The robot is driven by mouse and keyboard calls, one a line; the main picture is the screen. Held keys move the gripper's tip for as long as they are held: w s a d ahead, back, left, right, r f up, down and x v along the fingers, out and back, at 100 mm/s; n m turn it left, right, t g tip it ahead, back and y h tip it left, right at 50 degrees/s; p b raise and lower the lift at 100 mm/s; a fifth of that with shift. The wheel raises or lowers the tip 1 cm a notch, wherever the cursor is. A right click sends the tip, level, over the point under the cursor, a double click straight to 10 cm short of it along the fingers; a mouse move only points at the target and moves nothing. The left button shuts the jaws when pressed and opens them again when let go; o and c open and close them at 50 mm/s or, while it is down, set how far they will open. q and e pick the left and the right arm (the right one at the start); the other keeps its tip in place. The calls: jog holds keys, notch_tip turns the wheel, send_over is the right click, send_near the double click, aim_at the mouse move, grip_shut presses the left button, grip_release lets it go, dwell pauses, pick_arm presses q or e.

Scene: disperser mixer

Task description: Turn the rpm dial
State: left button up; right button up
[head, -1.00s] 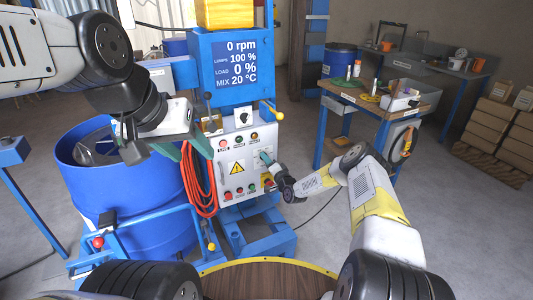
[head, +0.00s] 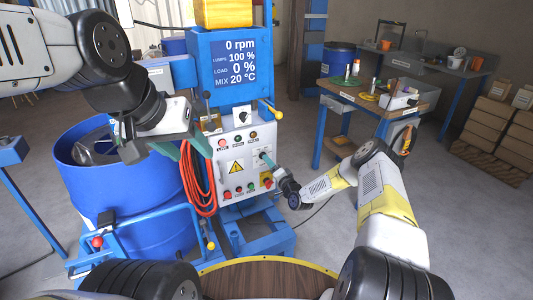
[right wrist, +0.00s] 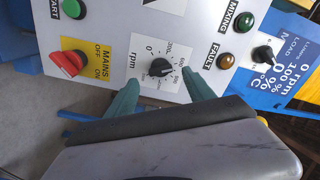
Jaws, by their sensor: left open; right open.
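The rpm dial (right wrist: 160,67) is a black knob on a white scale plate in the right wrist view, with its pointer near the 0 end of the scale. My right gripper (right wrist: 159,78) is open, with its two green fingers on either side of the dial. I cannot tell whether they touch it. In the head view my right gripper (head: 266,160) is at the right side of the white control panel (head: 226,166) and hides the dial. My left gripper (head: 160,150) is open and empty, left of the panel above the blue drum. The display (head: 236,64) reads 0 rpm.
The blue drum (head: 125,215) stands at left. A workbench (head: 345,92) with small items stands at right.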

jog(key=shift+v, duration=1.65)
notch_tip(320, 180, up, 15)
jog(key=d+n+g+h, duration=0.1)
jog(key=d+n+g, duration=0.1)
jog(key=n+g, duration=0.3)
jog(key=s+d+r+n+g+h, duration=0.1)
jog(key=s+d+r+h, duration=0.1)
jog(key=s+r, duration=0.45)
jog(key=s+d+r+n+g+h, duration=0.1)
jog(key=s+d+r+n+h, duration=0.15)
jog(key=r, duration=0.65)
jog(key=s+d+r, duration=0.1)
jog(key=s+r, duration=0.2)
jog(key=s, duration=0.4)
jog(key=s+d+r+g+h, duration=0.1)
jog(key=s+d+r, duration=0.15)
jog(key=s, duration=0.35)
jog(key=s+r, duration=0.4)
jog(key=s, duration=0.3)
jog(key=s+g, duration=0.2)
jog(key=s, duration=1.4)
jog(key=shift+y, duration=0.45)
